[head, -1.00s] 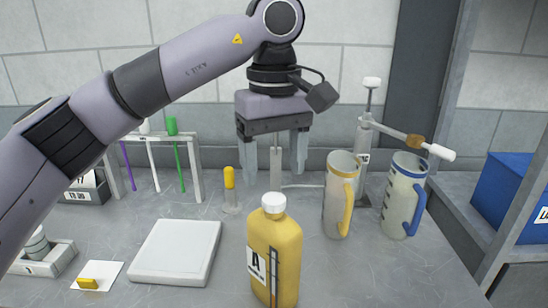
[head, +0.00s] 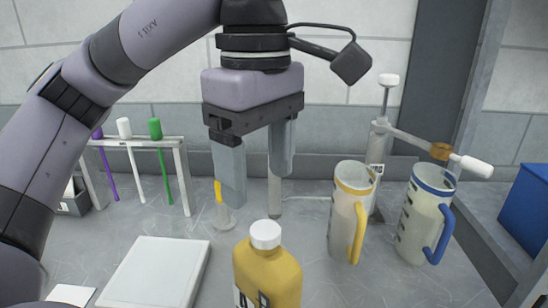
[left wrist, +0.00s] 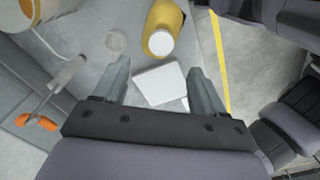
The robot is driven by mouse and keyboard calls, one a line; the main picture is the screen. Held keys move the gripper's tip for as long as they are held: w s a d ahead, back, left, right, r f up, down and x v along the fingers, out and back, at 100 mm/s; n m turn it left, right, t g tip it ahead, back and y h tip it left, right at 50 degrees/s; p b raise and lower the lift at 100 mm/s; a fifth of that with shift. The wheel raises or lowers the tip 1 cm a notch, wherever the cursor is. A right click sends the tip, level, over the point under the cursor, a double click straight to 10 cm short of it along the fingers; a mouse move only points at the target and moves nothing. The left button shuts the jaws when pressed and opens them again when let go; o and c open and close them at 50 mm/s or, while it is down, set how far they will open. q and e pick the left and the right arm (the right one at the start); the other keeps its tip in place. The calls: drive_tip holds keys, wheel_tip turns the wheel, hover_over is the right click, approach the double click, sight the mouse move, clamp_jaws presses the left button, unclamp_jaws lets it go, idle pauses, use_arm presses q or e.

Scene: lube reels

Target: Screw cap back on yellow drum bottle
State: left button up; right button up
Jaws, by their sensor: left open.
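The yellow drum bottle (head: 267,277) stands upright on the grey bench at the lower middle of the head view, its lower part cut off by the frame. A white cap (head: 265,234) sits on its neck; whether it is screwed tight I cannot tell. My left gripper (head: 254,190) is open and empty, above the bench and behind the bottle, fingers pointing down. In the left wrist view the bottle (left wrist: 163,18) with its white cap (left wrist: 161,43) shows beyond the fingers, clear of both. My right gripper is not in view.
Two measuring jugs, one with a yellow handle (head: 350,215) and one with a blue handle (head: 424,218), stand right of the bottle. A white pad (head: 153,272) lies to the left. A rack (head: 181,165) with coloured sticks stands at back left. A yellow-topped tube (head: 219,192) is behind my gripper.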

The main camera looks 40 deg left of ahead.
sight(263, 226)
use_arm(q)
drive_tip(key=shift+f+b, duration=0.85)
drive_tip(key=shift+f, duration=2.5)
drive_tip(key=c, duration=1.1)
drive_tip(key=shift+m+p, duration=0.45)
drive_tip(key=shift+m, duration=0.75)
drive_tip(key=shift+w+m+p, duration=0.15)
drive_tip(key=shift+m+p, duration=0.25)
drive_tip(key=shift+m, duration=1.6)
drive_tip(key=o, duration=1.4)
